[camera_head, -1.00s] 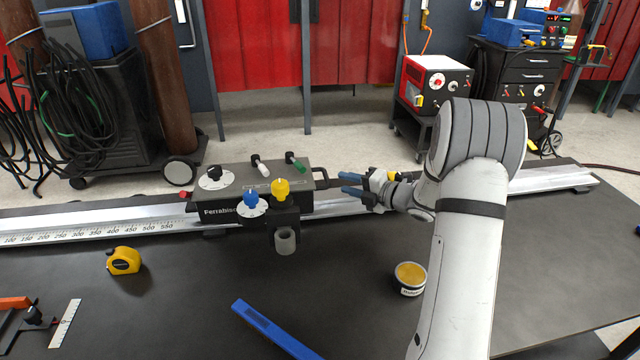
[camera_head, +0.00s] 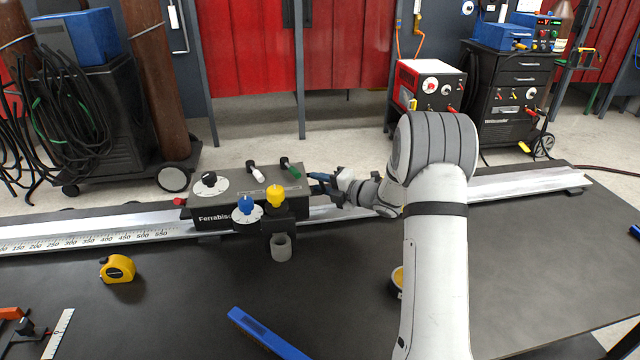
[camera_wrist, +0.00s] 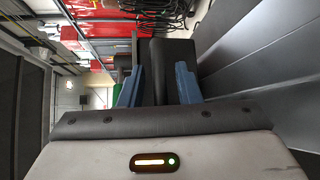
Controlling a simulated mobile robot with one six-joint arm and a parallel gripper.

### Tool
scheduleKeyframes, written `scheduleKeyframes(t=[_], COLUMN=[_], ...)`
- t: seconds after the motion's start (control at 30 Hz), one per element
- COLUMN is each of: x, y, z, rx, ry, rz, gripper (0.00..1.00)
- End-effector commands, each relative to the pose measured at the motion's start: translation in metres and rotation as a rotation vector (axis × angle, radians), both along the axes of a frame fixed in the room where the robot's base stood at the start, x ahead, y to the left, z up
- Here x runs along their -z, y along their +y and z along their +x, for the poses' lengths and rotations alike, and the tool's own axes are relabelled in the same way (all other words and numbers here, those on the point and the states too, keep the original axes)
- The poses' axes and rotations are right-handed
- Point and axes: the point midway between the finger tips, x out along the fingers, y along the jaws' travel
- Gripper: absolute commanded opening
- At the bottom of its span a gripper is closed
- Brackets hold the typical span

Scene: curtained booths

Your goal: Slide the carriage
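The carriage (camera_head: 240,202) is a black box with knobs, sitting on the silver rail (camera_head: 90,232) just right of the rail's printed scale numbers. Contact with the handle cannot be told.
A yellow tape measure (camera_head: 117,268) and a blue bar (camera_head: 266,335) lie on the dark table (camera_head: 180,315) in front of the rail. A small tub (camera_head: 397,278) is partly hidden by my arm. The rail is bare to the right of my gripper.

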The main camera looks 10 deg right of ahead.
Motion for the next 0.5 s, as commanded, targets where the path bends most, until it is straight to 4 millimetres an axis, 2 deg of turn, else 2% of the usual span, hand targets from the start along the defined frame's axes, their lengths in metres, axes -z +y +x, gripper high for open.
scheduleKeyframes(t=[0.07,0.33,0.5], x=[-0.0001,0.0,0.0], y=[0.0002,0.0004,0.0006], z=[-0.0001,-0.0002,-0.0002], rx=[0.0,-0.001,-0.001], ry=[0.0,0.0,0.0], rz=[0.0,0.0,0.0], gripper=[0.24,0.02,0.0])
